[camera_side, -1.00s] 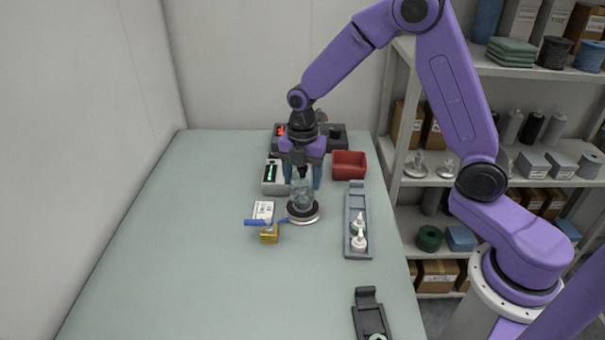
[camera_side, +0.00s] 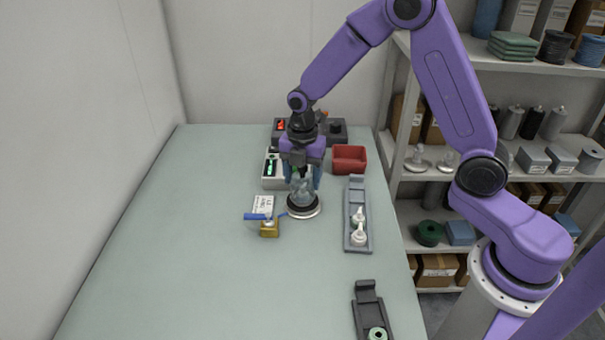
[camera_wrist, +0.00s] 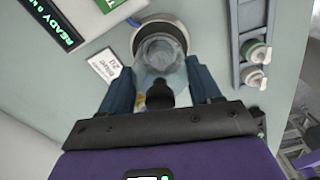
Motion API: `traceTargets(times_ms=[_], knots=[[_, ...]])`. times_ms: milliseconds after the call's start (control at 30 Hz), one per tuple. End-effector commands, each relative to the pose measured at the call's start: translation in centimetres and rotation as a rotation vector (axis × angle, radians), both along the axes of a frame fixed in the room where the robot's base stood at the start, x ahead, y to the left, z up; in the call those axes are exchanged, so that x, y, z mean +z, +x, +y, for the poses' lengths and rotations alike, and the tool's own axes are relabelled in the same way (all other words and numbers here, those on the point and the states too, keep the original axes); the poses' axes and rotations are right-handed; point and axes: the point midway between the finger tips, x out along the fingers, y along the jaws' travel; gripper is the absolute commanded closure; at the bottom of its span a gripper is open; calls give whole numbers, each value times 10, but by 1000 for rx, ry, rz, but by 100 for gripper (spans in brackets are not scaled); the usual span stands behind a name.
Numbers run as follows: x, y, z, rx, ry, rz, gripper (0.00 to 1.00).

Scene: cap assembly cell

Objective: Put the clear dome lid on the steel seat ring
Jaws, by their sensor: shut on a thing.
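The clear dome lid (camera_side: 302,190) is see-through and held between the two blue fingers of my gripper (camera_side: 302,183). In the wrist view the gripper (camera_wrist: 163,95) is shut on the dome lid (camera_wrist: 172,72), with a dark knob between the fingers. The steel seat ring (camera_side: 304,211) is a bright ring with a dark inside, flat on the table. It also shows in the wrist view (camera_wrist: 137,39), behind the lid. The lid is upright, right over the ring and very close to it. I cannot tell whether its rim touches the ring.
A brass block with a blue handle (camera_side: 269,229) and a white label card (camera_side: 263,205) are left of the ring. A grey tray with white-capped bottles (camera_side: 356,205) is to the right. A red bin (camera_side: 349,159) and a device with a green display (camera_side: 273,172) stand behind. The front left table is clear.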

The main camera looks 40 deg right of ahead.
Motion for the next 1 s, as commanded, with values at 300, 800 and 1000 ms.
traceTargets(times_ms=[300,800,1000], knots=[[-1,0,0,0,0,0,67],[-8,0,0,0,0,-1,67],[-8,0,0,0,0,-1,67]])
